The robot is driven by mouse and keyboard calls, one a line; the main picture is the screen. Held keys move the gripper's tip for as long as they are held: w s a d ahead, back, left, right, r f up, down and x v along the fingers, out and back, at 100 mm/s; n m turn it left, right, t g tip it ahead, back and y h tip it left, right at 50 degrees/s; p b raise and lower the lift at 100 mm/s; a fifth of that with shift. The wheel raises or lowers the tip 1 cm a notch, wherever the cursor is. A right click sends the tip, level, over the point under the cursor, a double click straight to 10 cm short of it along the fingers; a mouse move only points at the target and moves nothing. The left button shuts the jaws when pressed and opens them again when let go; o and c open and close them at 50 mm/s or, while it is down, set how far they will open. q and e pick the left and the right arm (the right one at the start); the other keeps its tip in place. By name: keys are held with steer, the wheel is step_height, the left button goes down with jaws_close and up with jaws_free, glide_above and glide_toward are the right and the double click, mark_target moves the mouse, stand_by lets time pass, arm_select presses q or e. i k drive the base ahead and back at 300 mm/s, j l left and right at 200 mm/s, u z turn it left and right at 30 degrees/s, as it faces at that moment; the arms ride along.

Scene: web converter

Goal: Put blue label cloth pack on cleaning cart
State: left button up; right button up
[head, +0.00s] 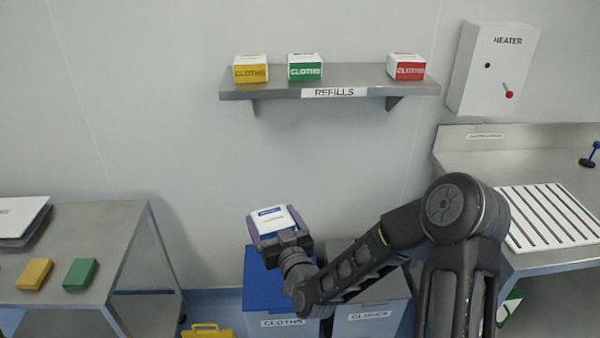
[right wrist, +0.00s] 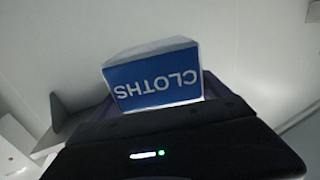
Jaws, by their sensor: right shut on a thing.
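The blue label cloth pack (head: 272,219) is a white box with a blue band. In the right wrist view its blue face (right wrist: 155,82) reads CLOTHS, upside down. My right gripper (head: 278,228) is shut on the pack and holds it in the air, in front of the wall and above the blue-lidded bin in the head view. The purple fingers show on both sides of the box. My left gripper is not in view. No cleaning cart can be made out for certain.
A wall shelf (head: 270,91) marked REFILLS holds yellow, green and red cloth packs, with a gap between green and red. Bins marked CLOTHS (head: 262,300) and GLOVES (head: 368,322) stand below. A steel table (head: 110,225) is at left, a steel bench (head: 470,160) at right.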

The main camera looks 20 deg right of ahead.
mark_target(115, 225)
steer(key=i+j, duration=0.2)
steer(key=i, duration=0.4)
steer(key=i+j, duration=0.15)
steer(key=i, duration=0.45)
steer(key=u, duration=1.35)
